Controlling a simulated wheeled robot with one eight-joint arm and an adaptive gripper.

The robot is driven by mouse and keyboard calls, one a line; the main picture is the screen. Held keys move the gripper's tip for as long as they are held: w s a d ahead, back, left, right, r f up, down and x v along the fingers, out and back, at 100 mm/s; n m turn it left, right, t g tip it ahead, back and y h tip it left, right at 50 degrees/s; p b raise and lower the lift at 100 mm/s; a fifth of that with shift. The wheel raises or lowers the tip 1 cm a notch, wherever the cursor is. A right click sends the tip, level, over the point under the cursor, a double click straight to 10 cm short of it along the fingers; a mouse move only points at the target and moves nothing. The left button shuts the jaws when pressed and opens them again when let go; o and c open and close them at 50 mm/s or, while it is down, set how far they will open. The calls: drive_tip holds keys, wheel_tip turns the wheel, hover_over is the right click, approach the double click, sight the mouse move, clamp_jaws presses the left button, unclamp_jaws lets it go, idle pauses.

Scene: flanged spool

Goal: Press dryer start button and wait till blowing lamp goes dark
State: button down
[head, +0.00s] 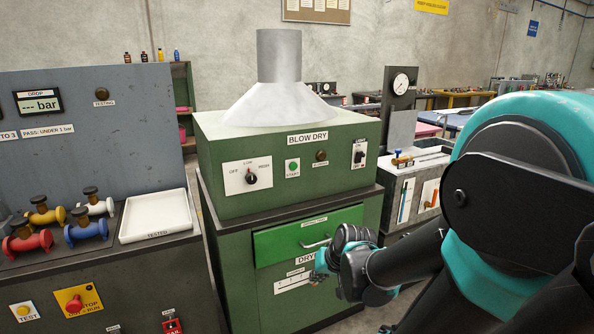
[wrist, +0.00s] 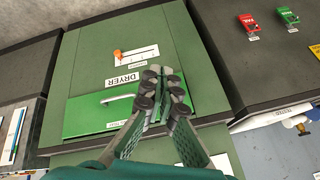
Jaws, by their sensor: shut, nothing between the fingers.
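The green dryer cabinet (head: 225,153) stands in the middle of the head view under a pale metal hood. On its BLOW DRY panel are the green start button (head: 293,166) and, to its right, a small round lamp (head: 321,156) that looks dark brown and unlit. My gripper (head: 319,272) is low in front of the dryer drawer (head: 280,240), below the panel and apart from the button. In the wrist view my gripper (wrist: 165,76) has its fingers together and empty, over the drawer front. The button and lamp are not in the wrist view.
A selector knob (head: 251,178) sits left of the button, and a light switch (head: 359,154) is at right. The drawer handle (head: 316,243) sticks out near my gripper. A bench at left holds several valves and a white tray (head: 157,218).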

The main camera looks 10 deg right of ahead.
sight(294, 166)
drive_tip(key=w+a+r+m+t+y, duration=0.35)
drive_tip(key=w+r, duration=0.25)
drive_tip(key=w, duration=0.4)
drive_tip(key=w+d+r+m+t, duration=0.4)
drive_tip(key=w+r+m, duration=0.1)
drive_tip(key=w+r, duration=0.1)
drive_tip(key=w+d+r+m+t, duration=0.3)
drive_tip(key=w+r+m+t, duration=0.1)
drive_tip(key=w, duration=0.5)
drive_tip(key=shift+d+r+m+h, duration=0.35)
drive_tip(key=shift+r, duration=0.5)
drive_tip(key=shift+w, duration=0.1)
drive_tip(key=x, duration=1.3)
drive_tip(key=shift+w+a+f, duration=0.1)
drive_tip(key=shift+w+a, duration=0.1)
drive_tip(key=shift+w, duration=0.15)
